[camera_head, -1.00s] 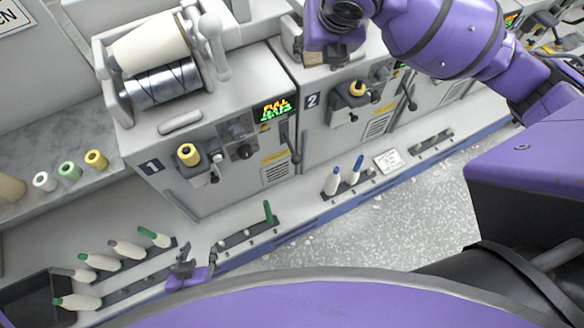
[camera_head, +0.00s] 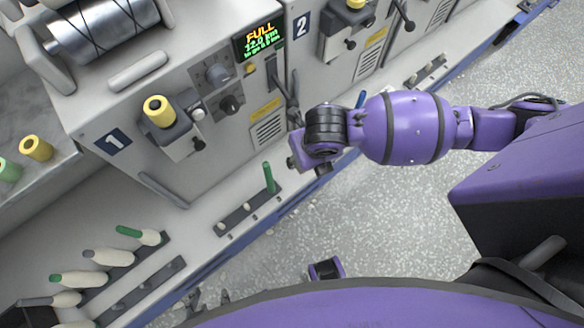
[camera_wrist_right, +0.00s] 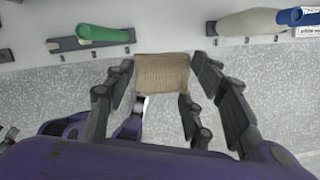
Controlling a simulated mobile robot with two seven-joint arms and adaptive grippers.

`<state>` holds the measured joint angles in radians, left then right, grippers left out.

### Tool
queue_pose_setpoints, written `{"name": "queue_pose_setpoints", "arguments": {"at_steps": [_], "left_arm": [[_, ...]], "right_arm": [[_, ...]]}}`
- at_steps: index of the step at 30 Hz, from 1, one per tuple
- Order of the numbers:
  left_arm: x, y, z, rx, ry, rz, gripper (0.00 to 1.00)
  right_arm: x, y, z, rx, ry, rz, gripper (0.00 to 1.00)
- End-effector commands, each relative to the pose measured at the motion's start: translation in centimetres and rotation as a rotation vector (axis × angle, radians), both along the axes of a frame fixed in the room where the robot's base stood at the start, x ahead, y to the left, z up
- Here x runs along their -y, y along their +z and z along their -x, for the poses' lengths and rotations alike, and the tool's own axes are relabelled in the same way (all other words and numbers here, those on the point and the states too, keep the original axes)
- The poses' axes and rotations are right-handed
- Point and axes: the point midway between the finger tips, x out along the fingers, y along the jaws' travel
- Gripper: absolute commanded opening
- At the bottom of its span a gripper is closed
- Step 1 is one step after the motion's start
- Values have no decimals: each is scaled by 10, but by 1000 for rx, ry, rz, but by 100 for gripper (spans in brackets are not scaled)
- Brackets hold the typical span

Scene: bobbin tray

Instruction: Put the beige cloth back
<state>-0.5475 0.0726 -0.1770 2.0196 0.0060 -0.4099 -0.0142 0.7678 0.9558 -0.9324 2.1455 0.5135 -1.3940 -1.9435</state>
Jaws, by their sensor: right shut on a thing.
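The beige cloth (camera_wrist_right: 162,72) is a small woven square at the fingertips of my right gripper (camera_wrist_right: 161,66) in the right wrist view. The gripper is shut on it, with fingers at both sides of the cloth. In the head view the right wrist is above the machine's front ledge, by the green peg; its fingers and the cloth are mostly hidden under the wrist there. My left gripper (camera_head: 208,297) shows small at the bottom edge of the head view, over the floor, its dark fingertips apart and empty.
Machine unit 1 (camera_head: 115,142) carries a yellow bobbin (camera_head: 158,110) and a lit FULL display (camera_head: 260,38). Bobbins with green tips (camera_head: 138,235) lie at lower left. Speckled floor (camera_head: 400,220) is open in front.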

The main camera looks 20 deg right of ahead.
Motion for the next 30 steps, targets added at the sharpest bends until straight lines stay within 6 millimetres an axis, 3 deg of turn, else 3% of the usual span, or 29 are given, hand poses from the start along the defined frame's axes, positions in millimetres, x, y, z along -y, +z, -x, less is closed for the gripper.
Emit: {"name": "queue_pose_setpoints", "arguments": {"at_steps": [1, 4, 7, 12, 16, 23, 30], "left_arm": [[-1, -13, 2, -5, -1, -4, 40], [-4, -20, -3, 5, -3, -11, 40], [-8, -24, -9, 18, -4, -20, 40], [-10, -22, -21, 43, -7, -24, 40], [-9, -25, -20, 41, -8, -25, 40], [-7, -35, -12, 23, -8, -21, 40], [-6, -47, -9, 13, -6, -16, 40]], "right_arm": [[1, -31, 12, -25, 15, 8, 29], [2, -64, 29, -52, 45, 15, 29], [4, -87, 41, -72, 66, 23, 29], [5, -105, 47, -85, 81, 28, 29], [5, -114, 26, -85, 82, 29, 29], [2, -140, -30, -86, 80, 29, 29], [0, -182, -69, -89, 81, 28, 29]]}}
